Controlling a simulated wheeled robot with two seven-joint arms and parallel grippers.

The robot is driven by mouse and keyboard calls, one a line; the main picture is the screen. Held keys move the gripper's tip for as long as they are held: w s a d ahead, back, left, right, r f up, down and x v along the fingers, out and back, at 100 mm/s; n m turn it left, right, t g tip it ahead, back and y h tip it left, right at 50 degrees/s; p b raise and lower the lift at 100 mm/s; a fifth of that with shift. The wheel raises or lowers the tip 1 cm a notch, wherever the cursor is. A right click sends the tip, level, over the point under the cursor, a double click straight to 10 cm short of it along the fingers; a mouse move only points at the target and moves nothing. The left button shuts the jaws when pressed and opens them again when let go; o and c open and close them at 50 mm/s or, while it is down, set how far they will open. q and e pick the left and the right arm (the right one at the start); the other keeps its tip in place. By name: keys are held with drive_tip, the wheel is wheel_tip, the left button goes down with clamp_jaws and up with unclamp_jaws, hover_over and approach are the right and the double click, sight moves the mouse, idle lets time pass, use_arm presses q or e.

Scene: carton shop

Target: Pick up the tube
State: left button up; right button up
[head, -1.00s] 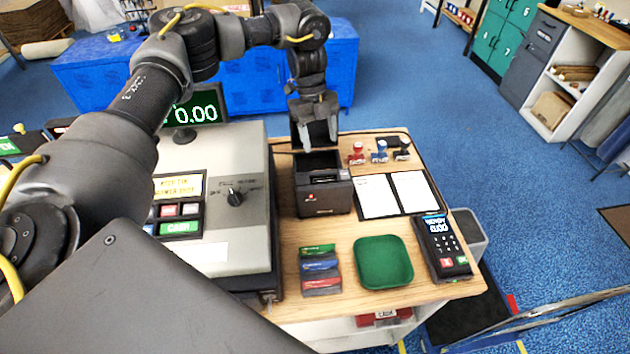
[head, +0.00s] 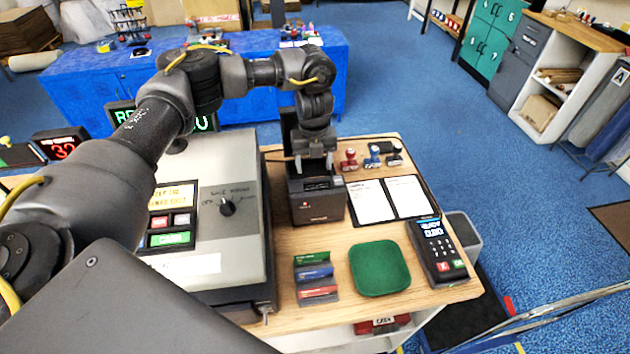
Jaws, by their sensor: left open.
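I cannot make out a tube in the head view. My left gripper (head: 314,168) points down over the top of a small black printer (head: 319,208), on the wooden counter (head: 318,240). Its two fingers are apart, with the tips at the printer's top opening. The inside of the printer is mostly hidden by the gripper and the front wall, and I cannot tell whether anything lies between the fingers. My right gripper is not in view.
A grey cash register (head: 222,215) stands left of the printer.

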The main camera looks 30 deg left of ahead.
sight(315, 176)
use_arm(q)
drive_tip(key=shift+d+f+p, duration=0.15)
drive_tip(key=shift+f+p, duration=0.35)
drive_tip(key=shift+f, duration=2.1)
drive_tip(key=shift+c, duration=0.4)
drive_tip(key=c, duration=0.6)
